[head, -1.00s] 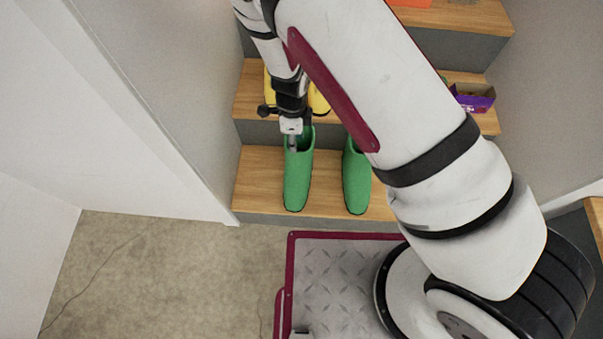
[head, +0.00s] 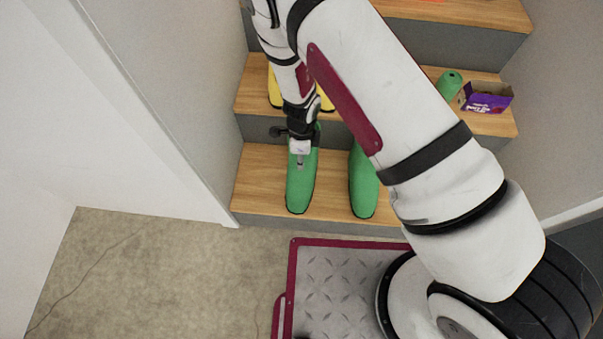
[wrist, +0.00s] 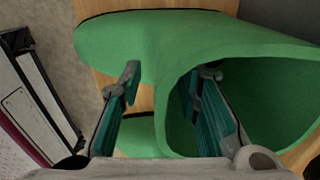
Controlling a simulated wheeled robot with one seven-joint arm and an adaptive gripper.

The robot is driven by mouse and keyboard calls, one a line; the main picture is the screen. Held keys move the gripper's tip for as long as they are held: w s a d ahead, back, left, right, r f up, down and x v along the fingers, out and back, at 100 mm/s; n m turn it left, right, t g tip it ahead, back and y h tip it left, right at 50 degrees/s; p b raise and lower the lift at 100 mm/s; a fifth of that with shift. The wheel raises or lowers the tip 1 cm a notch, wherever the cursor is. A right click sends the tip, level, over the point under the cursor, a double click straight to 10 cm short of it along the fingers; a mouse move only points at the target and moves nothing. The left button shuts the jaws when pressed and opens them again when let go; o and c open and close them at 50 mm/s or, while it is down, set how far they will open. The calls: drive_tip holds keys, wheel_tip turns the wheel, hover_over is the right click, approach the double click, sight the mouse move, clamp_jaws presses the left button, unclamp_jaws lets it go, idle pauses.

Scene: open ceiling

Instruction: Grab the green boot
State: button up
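Two green boots stand side by side on the lowest wooden step: the left green boot (head: 301,185) and the right green boot (head: 363,187), whose top is partly hidden by my arm. My gripper (head: 300,160) is at the top of the left boot in the head view. In the wrist view, my gripper (wrist: 168,82) is open around the wall of the near green boot (wrist: 160,35). One finger is outside the boot and the other is in its opening. I see gaps between the fingers and the wall. Part of the other green boot (wrist: 135,137) shows below.
Yellow boots (head: 275,90) stand on the step above, partly behind my arm. A purple box (head: 487,98) and a green object (head: 450,84) are on that step to the right. A wall (head: 190,110) rises close on the left. The concrete floor (head: 130,270) is clear.

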drive_tip(key=shift+f, duration=0.8)
drive_tip(key=shift+r, duration=0.1)
clamp_jaws()
drive_tip(key=shift+r, duration=0.15)
